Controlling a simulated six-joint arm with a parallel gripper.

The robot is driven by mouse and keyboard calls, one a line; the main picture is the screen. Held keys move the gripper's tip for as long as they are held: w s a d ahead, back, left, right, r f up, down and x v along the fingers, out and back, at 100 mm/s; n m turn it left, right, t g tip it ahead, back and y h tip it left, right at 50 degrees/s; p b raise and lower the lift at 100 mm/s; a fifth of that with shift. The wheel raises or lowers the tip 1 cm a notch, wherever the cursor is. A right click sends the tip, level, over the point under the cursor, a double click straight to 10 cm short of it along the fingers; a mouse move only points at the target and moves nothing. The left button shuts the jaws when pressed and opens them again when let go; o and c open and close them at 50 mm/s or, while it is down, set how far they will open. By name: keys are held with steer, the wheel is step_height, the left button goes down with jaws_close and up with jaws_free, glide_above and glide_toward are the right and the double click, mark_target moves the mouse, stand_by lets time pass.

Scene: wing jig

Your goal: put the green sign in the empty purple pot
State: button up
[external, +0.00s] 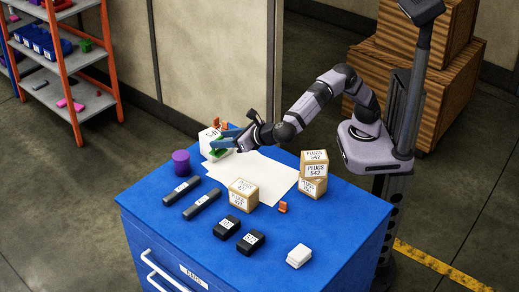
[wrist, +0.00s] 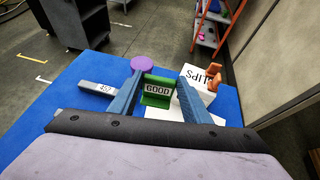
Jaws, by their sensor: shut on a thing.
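The green sign (wrist: 157,90) with a white "GOOD" label is between the two blue fingers of my gripper (wrist: 160,82) in the wrist view. My gripper (external: 222,142) is shut on it. In the external view the green sign (external: 216,153) shows low by the fingertips, above or at the white sheets; I cannot tell if it touches. The purple pot (external: 181,163) stands upright to the left of my gripper, apart from the sign. In the wrist view the pot (wrist: 142,63) shows just beyond the left fingertip; its inside is not clear.
A white box (external: 207,140) with orange clips (wrist: 214,76) is close beside my gripper. Dark grey bars (external: 182,191) lie near the pot. Cardboard plug boxes (external: 243,193), black blocks (external: 227,228) and a white stack (external: 299,255) occupy the blue bench (external: 150,208).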

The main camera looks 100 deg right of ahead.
steer(key=w+d+r+m+g+h+p, duration=0.25)
steer(key=d+r+p, duration=0.35)
steer(key=d+p, duration=0.3)
steer(key=r+n+t+y+p, duration=0.1)
steer(key=n+t+y+p, duration=0.25)
steer(key=n+y, duration=0.25)
glide_above(187, 156)
steer(key=shift+t, duration=0.4)
steer(key=shift+d+f+p, duration=0.1)
steer(key=shift+f+p, duration=0.2)
steer(key=shift+f, duration=4.6)
steer(key=shift+f, duration=0.15)
steer(key=o, duration=1)
